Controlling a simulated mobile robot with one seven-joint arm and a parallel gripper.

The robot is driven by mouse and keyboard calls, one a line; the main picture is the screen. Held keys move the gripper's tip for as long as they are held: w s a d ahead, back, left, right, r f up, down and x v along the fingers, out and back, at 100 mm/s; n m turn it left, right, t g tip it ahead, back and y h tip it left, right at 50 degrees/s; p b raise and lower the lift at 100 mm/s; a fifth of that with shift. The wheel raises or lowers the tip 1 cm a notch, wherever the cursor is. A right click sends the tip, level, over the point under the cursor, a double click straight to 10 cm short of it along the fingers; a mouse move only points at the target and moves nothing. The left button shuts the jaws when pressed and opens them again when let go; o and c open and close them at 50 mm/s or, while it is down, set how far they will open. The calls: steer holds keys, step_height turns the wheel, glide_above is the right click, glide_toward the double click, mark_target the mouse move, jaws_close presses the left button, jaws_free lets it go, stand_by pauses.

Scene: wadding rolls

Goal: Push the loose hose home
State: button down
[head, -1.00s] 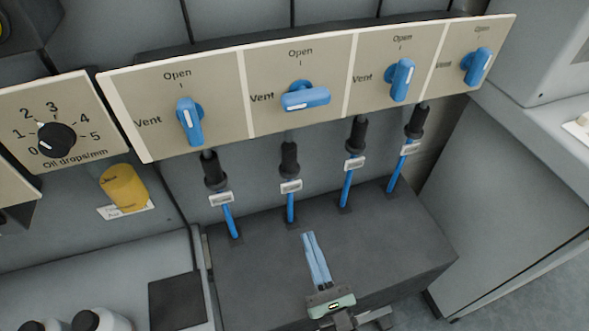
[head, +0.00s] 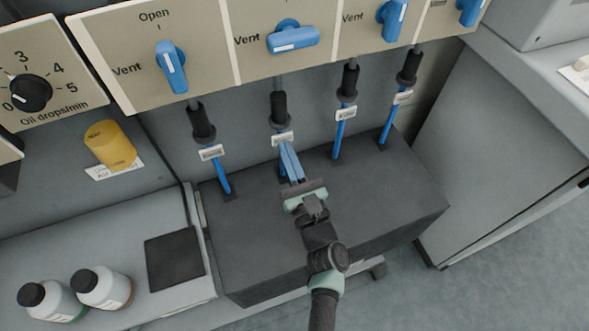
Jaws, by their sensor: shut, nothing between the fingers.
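Several blue hoses with black sleeves and white tags run from grey stubs under the valve panel down to a dark box. The left hose (head: 220,176), the third hose from the left (head: 338,140) and the far right hose (head: 386,128) are in clear view. The second hose, below the sideways handle, shows its black sleeve (head: 279,106) and tag (head: 283,139); its blue part is mostly hidden behind my gripper (head: 288,146). My gripper is shut and empty, its fingertips just below that tag. I cannot tell whether they touch the hose, or which hose is loose.
The panel (head: 205,60) overhangs the hoses. Its second handle (head: 293,39) lies sideways; the left handle (head: 171,67) is upright. The dark box (head: 385,200) stands below my arm. A yellow cap (head: 110,145), a black pad (head: 174,260) and two bottles (head: 103,288) are left.

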steer(key=shift+s+d+r+p, duration=0.1)
steer(key=shift+r+p, duration=0.35)
steer(key=shift+r, duration=1.2)
step_height(320, 180, up, 3)
steer(key=shift+p, duration=1.05)
steer(key=shift+f, duration=0.1)
steer(key=b, duration=0.3)
glide_toward(284, 128)
step_height(284, 128, down, 4)
steer(key=shift+s+d+f, duration=0.1)
steer(key=shift+s, duration=0.2)
